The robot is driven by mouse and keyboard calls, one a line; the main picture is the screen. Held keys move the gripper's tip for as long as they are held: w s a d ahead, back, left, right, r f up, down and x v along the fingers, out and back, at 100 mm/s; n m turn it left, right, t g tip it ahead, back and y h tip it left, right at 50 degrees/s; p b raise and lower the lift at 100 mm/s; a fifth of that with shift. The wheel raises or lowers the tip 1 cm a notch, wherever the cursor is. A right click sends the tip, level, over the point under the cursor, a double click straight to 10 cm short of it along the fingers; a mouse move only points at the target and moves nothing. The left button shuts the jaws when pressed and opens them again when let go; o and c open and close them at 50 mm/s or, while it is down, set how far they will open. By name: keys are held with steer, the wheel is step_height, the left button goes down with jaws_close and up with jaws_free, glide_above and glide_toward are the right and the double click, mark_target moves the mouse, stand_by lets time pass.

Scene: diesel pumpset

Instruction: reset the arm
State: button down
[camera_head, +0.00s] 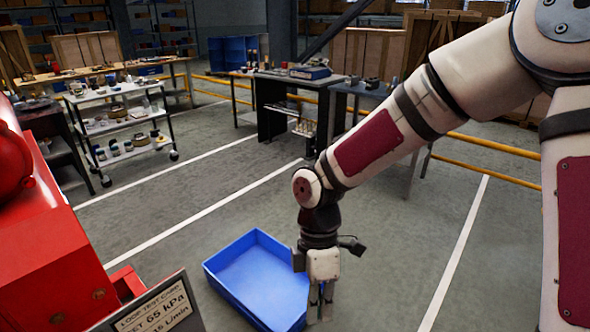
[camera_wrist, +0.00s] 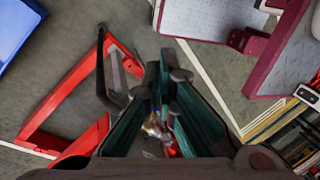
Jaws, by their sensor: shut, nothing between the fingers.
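My arm reaches down from the upper right in the head view, with my gripper (camera_head: 320,312) pointing downward. The gripper hangs in front of the right side of a blue tray (camera_head: 225,282) and hides part of it. I cannot tell its height above the tray. In the wrist view, the two dark fingers of my gripper (camera_wrist: 160,82) come together at their tips, shut with nothing held. Part of a blue thing, likely the tray (camera_wrist: 14,28), shows at the upper left there.
A red machine (camera_head: 50,240) with a "65 kPa" sign (camera_head: 155,308) stands at the left. A red frame (camera_wrist: 75,95) shows in the wrist view. A shelved trolley (camera_head: 118,118) and workbenches (camera_head: 285,80) stand behind. The grey floor (camera_head: 400,255) right of the gripper is clear.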

steer(key=s+d+r+m+t+p, duration=0.1)
steer(key=s+d+r+m+t, duration=0.1)
steer(key=s+d+r+m, duration=0.2)
steer(key=s+d+r+m+t+p, duration=0.1)
steer(key=s+d+r+m+t, duration=0.2)
steer(key=r+m, duration=0.6)
steer(key=s+d+r+m+t+p, duration=0.1)
steer(key=s+d+r+m+t, duration=0.1)
steer(key=s+d+r+m, duration=0.5)
steer(key=shift+s+d+r+t, duration=0.25)
steer(key=shift+d+r+t, duration=0.25)
steer(key=shift+r, duration=1.15)
